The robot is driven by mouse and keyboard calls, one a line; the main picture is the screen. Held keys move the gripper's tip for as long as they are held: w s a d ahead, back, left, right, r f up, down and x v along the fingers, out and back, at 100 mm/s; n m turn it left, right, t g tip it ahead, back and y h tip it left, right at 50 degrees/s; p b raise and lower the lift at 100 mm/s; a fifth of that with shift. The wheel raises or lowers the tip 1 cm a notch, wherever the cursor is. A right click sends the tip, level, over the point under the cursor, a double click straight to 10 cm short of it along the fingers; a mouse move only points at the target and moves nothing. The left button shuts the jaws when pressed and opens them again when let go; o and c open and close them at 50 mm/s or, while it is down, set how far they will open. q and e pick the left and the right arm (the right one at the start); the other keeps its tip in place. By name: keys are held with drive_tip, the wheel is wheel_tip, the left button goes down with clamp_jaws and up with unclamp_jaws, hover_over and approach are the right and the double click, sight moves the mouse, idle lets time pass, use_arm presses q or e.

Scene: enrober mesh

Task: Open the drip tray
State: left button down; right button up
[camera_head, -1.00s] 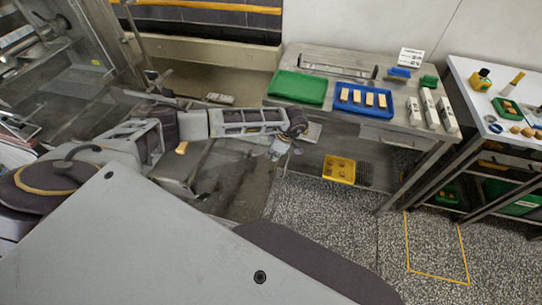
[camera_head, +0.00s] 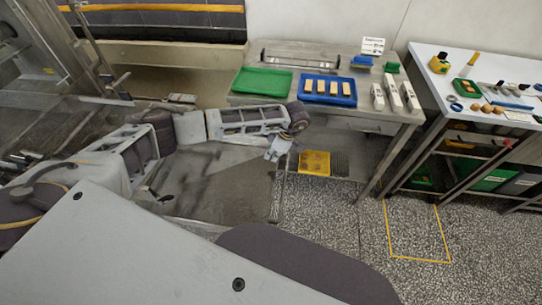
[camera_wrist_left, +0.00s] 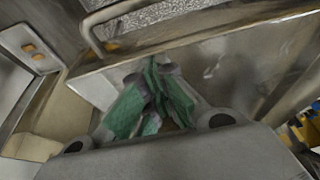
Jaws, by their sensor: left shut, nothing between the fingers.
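The drip tray appears to be the flat, stained metal pan (camera_head: 228,188) low at the machine, left of the speckled floor in the head view. In the left wrist view a metal panel with a rim (camera_wrist_left: 215,40) crosses the picture, and a bent bar handle (camera_wrist_left: 92,35) stands at its upper left. My left gripper (camera_head: 276,150) hangs over the pan's right side in the head view. In the left wrist view its green-padded fingers (camera_wrist_left: 150,95) are shut and empty, pointing at the panel, below and right of the handle. Contact cannot be told. My right gripper is out of view.
A steel table (camera_head: 352,118) holds a green tray (camera_head: 262,82) and a blue tray (camera_head: 327,90) with several bars. A yellow crate (camera_head: 314,162) sits below it. A white-topped bench (camera_head: 440,68) stands right. Speckled floor (camera_head: 330,215) is open in front.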

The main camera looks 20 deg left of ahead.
use_arm(q)
drive_tip(key=shift+d+r, duration=0.1)
drive_tip(key=shift+r, duration=0.3)
drive_tip(key=shift+w+d+r+p, duration=0.1)
drive_tip(key=shift+d+r+p, duration=0.1)
drive_tip(key=shift+r+p, duration=0.35)
drive_tip(key=p+v, duration=0.3)
drive_tip(key=v, duration=0.5)
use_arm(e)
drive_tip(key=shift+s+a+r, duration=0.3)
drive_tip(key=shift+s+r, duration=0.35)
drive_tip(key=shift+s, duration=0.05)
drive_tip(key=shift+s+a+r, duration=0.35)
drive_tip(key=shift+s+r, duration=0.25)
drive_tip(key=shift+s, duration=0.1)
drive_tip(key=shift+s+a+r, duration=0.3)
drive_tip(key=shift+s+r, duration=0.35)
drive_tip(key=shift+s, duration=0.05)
